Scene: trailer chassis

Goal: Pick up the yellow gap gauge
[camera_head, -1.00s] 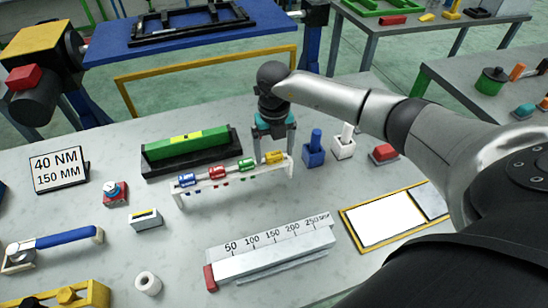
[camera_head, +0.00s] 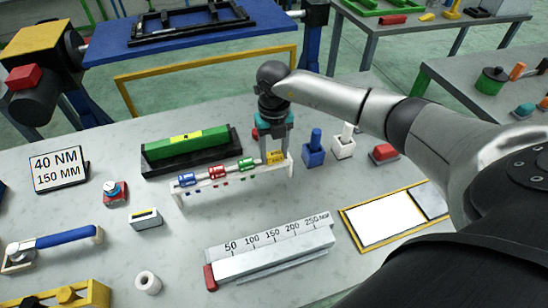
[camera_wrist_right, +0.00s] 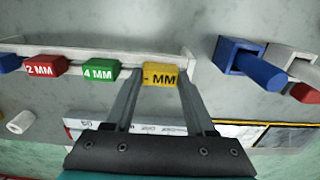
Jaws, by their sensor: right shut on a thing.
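The yellow gap gauge (camera_head: 276,158) is at the right end of a white rack (camera_head: 205,187). In the right wrist view the yellow gauge (camera_wrist_right: 160,75) shows "- MM" on its face, with the rest of its label cut off or hidden. My right gripper (camera_head: 273,150) reaches down over that end of the rack and is shut on the yellow gauge. The wrist view shows its two fingers (camera_wrist_right: 160,82) at either side of the gauge. The gauge is still in line with the others at the rack. My left gripper is not in view.
Green (camera_head: 246,164), red (camera_head: 217,171) and blue (camera_head: 187,180) gauges sit left along the rack. A green bar on a black stand (camera_head: 190,160) is behind. Blue (camera_head: 314,152) and white (camera_head: 343,147) blocks with pegs stand close right. A long scale (camera_head: 270,255) lies in front.

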